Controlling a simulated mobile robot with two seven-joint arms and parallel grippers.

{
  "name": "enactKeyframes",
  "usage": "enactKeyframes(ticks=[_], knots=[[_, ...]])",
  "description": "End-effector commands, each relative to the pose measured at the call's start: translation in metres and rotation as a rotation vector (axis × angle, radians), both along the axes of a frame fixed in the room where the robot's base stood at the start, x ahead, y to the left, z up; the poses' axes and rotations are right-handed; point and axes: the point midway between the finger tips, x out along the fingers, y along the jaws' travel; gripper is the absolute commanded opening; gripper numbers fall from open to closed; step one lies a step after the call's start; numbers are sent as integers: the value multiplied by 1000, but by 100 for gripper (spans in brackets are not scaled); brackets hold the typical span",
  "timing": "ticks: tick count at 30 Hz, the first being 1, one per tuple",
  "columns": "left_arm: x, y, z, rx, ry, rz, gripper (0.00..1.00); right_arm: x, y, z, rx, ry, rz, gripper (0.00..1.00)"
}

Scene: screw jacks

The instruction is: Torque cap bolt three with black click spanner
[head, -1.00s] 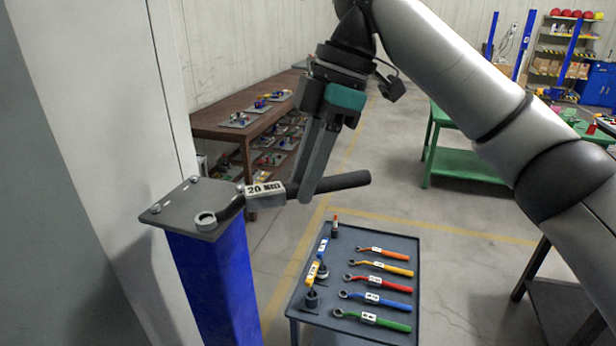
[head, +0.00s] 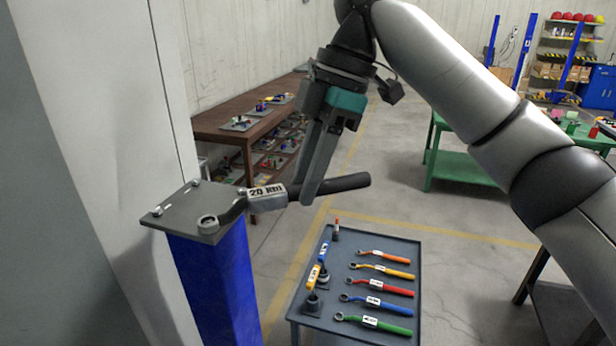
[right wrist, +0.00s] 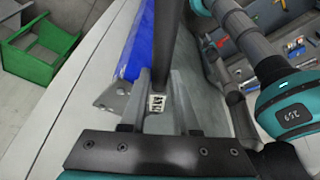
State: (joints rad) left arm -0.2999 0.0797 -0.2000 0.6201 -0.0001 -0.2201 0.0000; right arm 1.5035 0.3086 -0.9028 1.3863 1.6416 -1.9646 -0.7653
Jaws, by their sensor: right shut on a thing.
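The black click spanner (head: 325,186) has a white "20" label on its grey head. My right gripper (head: 304,198) is shut on it near that label, with the black handle sticking out to the right. Other bolts show at the plate's back (head: 195,182) and left (head: 157,211) corners. In the right wrist view the black handle (right wrist: 162,45) runs up between the fingers. My left gripper is not in view.
The plate tops a blue column (head: 215,285) beside a pale wall panel (head: 95,110). A grey tray table (head: 335,325) below holds several coloured spanners. A brown bench (head: 215,130) stands behind, and a green table (head: 450,168) farther right.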

Motion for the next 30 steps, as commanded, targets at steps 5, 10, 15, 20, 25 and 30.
enactKeyframes(ticks=[5,10,15,20,25,30], knots=[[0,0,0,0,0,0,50,7,3,1,2,-1,60,0],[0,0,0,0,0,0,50,8,4,1,2,-2,75,0],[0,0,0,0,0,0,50,8,4,1,2,-2,74,0],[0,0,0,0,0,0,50,9,4,2,2,-3,73,0],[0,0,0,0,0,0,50,9,4,8,2,-3,73,0],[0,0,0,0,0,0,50,9,3,15,1,-3,73,0]])
